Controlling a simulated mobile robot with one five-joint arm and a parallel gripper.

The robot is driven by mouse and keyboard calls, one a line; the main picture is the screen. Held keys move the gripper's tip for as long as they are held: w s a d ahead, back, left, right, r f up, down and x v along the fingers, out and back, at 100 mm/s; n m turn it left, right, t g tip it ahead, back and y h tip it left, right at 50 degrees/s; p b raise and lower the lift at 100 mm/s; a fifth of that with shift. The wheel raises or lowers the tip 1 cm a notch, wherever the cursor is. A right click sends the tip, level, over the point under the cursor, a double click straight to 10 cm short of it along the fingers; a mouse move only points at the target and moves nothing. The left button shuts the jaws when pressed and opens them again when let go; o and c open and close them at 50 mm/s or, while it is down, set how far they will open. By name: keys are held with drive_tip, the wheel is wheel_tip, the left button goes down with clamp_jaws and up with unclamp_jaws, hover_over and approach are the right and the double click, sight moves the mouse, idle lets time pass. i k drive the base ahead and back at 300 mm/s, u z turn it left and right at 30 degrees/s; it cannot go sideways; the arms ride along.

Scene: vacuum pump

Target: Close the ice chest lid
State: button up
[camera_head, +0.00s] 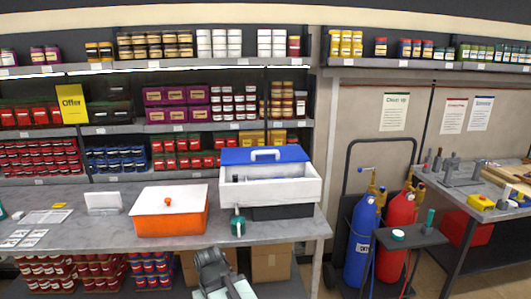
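A white chest (295,192) with a blue lid (240,157) stands at the right end of the grey counter. The lid is raised at the back of the chest and has a white handle. My gripper (212,258) is at the bottom centre, dark grey, in front of the counter's edge and apart from the chest. Its fingers are too small and unclear to tell open from shut.
An orange box (170,222) with a white top and orange knob stands left of the chest. A small green item (238,226) is at the counter's front edge. Blue (363,235) and red (400,222) gas cylinders stand right of the counter, behind a small dark table (412,240).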

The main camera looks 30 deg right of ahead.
sight(284, 154)
drive_tip(key=z, duration=0.05)
drive_tip(key=i, duration=0.95)
drive_tip(key=u, duration=0.05)
